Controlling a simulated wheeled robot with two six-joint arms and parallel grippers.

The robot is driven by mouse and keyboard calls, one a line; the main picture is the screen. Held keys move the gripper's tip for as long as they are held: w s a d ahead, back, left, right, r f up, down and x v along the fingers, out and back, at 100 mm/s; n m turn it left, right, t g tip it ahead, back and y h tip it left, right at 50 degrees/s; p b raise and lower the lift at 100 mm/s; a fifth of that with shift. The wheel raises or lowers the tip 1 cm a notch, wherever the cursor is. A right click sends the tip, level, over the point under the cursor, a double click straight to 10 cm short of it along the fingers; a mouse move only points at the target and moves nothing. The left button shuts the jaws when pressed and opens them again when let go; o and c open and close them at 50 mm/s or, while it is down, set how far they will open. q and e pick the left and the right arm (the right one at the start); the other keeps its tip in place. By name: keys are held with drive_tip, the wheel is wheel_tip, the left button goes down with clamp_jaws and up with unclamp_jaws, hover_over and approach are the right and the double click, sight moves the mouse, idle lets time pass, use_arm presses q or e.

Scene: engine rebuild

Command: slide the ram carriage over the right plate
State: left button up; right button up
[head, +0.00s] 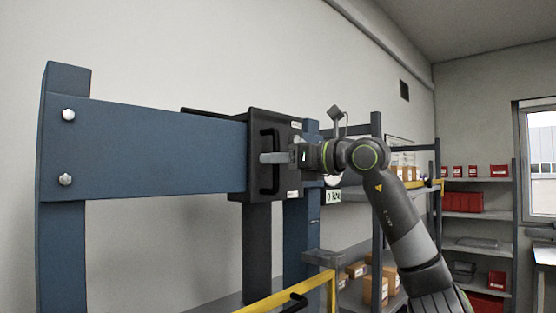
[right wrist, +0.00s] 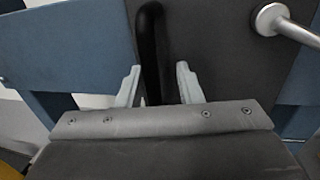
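The ram carriage (head: 259,119) is a dark box with a black upright handle (head: 269,185) on its front. It sits on the blue crossbeam (head: 150,150) of the press frame, toward the beam's right end. My right gripper (head: 272,158) is at the handle. In the right wrist view, the fingers of my right gripper (right wrist: 158,85) stand apart on either side of the black handle (right wrist: 151,45). A gap shows between the handle and the right finger; the left finger is close to it. My left gripper is not in view. I cannot make out the right plate.
A small readout (head: 333,195) is beside the right blue post (head: 301,240). A yellow rail (head: 300,292) crosses low in front. Shelves (head: 476,215) with red bins and cardboard boxes (head: 375,290) stand behind to the right.

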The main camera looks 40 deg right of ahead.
drive_tip(key=shift+s+a, duration=0.1)
drive_tip(key=b+v, duration=0.7)
drive_tip(key=v, duration=1)
drive_tip(key=shift+s, duration=0.1)
